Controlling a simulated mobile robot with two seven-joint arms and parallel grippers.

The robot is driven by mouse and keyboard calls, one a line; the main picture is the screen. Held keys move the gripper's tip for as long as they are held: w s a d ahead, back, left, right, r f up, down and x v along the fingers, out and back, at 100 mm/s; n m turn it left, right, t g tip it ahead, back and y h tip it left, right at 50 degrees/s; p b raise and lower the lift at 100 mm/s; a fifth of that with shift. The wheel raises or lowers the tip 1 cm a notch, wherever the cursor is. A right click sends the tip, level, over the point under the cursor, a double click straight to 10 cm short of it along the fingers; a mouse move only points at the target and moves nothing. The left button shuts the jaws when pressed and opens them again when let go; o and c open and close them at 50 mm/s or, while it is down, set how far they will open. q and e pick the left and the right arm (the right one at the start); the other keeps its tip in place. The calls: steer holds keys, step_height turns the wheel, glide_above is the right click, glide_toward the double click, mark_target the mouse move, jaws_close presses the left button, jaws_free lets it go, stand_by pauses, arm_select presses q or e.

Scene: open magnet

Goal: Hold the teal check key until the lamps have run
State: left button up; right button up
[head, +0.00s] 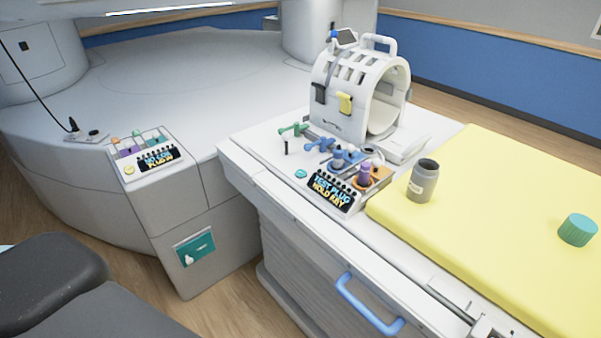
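The teal check key (300,174) is a small round button on the white cart top, left of the dark display (333,192). The display reads "TEST PLUG HOLD KEY" in blue and yellow letters. A row of small dark spots, possibly the lamps, runs along the display's upper edge; I see none clearly lit. Behind it, a purple plug (365,174) stands upright in an orange holder, and a grey-blue plug (338,159) stands in a blue one. Neither of my grippers is in view, and nothing touches the key.
A white cylindrical coil (345,97) stands behind the plugs. Green (293,130) and blue (319,145) handled parts stand near them. A second display panel (158,158) is at left.

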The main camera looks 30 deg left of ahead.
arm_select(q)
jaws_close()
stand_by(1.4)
